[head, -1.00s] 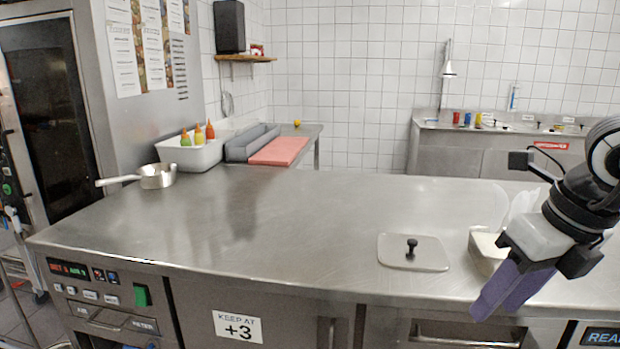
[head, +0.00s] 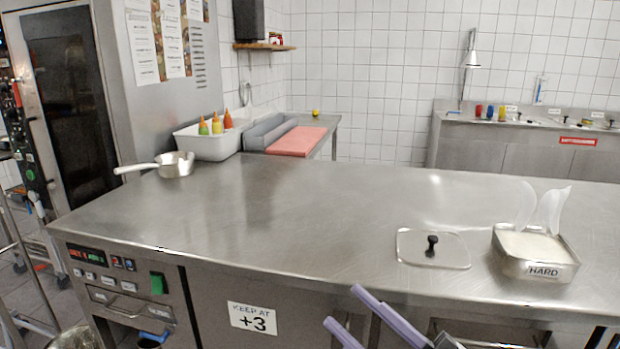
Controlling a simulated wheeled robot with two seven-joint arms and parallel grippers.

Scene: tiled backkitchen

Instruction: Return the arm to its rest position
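My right gripper (head: 343,306) shows at the bottom of the head view, in front of the counter's front edge. Its two purple fingers point up and to the left, with a clear gap between them, and it is empty. Most of the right arm is outside the picture. My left gripper and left arm are not in view.
The steel counter (head: 300,215) is mostly clear. A clear lid with a black knob (head: 432,246) lies near its front edge, beside a container labelled HARD (head: 540,268). A saucepan (head: 175,165), a white bin with bottles (head: 208,147) and a red board (head: 297,141) stand at the back left.

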